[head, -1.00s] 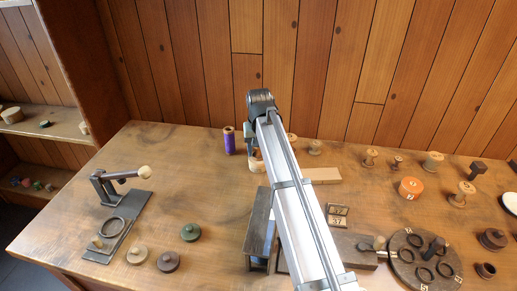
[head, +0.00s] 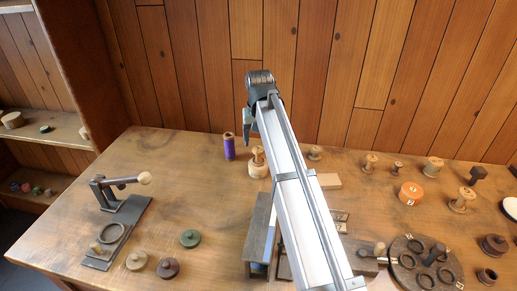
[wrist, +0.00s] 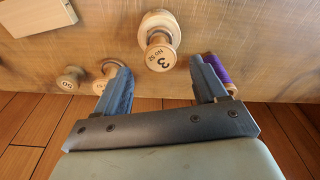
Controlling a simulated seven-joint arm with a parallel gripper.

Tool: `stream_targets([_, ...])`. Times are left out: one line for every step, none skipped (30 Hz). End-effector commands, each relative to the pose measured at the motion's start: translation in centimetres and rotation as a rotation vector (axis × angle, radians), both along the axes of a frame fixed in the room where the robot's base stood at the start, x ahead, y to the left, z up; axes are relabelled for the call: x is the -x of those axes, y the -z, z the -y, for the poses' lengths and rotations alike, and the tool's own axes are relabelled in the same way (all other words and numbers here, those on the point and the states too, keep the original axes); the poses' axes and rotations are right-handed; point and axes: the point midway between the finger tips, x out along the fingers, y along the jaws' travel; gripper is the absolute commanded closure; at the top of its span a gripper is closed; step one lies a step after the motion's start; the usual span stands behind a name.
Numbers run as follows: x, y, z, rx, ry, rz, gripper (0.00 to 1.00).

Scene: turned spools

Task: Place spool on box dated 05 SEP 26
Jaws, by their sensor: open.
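My gripper (wrist: 160,66) is open and empty, its fingers apart; in the head view it shows beside the arm's end (head: 249,126), near the back of the table. A pale wooden spool (wrist: 160,52) marked "3 NO 52" appears between and beyond the fingertips, over a wider round wooden piece. It also shows in the head view (head: 257,154), just below the gripper and apart from it. A purple-wound spool (head: 229,146) stands left of it; in the wrist view it (wrist: 217,70) is partly behind the right finger. No box with a readable date 05 SEP 26 shows.
A pale block (head: 328,181) and small dark plaques lie partly behind my arm. Several spools and an orange round box (head: 411,193) stand at right, with a dark ring-bearing disc (head: 408,272). A lever stand (head: 119,235) is at left.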

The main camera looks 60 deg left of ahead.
Motion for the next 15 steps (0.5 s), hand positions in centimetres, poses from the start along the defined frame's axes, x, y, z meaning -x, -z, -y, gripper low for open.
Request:
stream_targets([0.0, -0.9, 0.0, -0.002, 0.000, 0.001, 0.29])
stream_targets([0.1, -1.4, 0.1, -0.002, 0.000, 0.001, 0.29])
stream_targets([0.1, -2.0, 0.1, -0.002, 0.000, 0.001, 0.29])
stream_targets([0.1, -2.4, 0.2, -0.001, 0.000, 0.000, 0.29])
stream_targets([0.1, -2.8, 0.2, -0.001, 0.000, 0.000, 0.29])
stream_targets([0.2, -3.2, 0.3, -0.001, 0.000, 0.000, 0.29])
stream_targets([0.2, -3.4, 0.3, -0.001, 0.000, 0.000, 0.29])
stream_targets([0.2, -3.7, 0.3, -0.001, 0.000, 0.000, 0.29])
stream_targets([0.2, -3.9, 0.4, -0.001, 0.000, 0.000, 0.29])
stream_targets([0.2, -4.1, 0.4, -0.001, 0.000, 0.000, 0.29])
stream_targets([0.2, -4.2, 0.4, 0.000, 0.000, 0.000, 0.29])
stream_targets([0.3, -4.4, 0.4, 0.000, 0.000, 0.000, 0.29])
stream_targets([0.3, -4.4, 0.5, 0.000, 0.000, 0.000, 0.29])
stream_targets([0.3, -4.5, 0.5, 0.000, 0.000, 0.000, 0.29])
stream_targets([0.3, -4.5, 0.5, 0.000, 0.000, 0.000, 0.29])
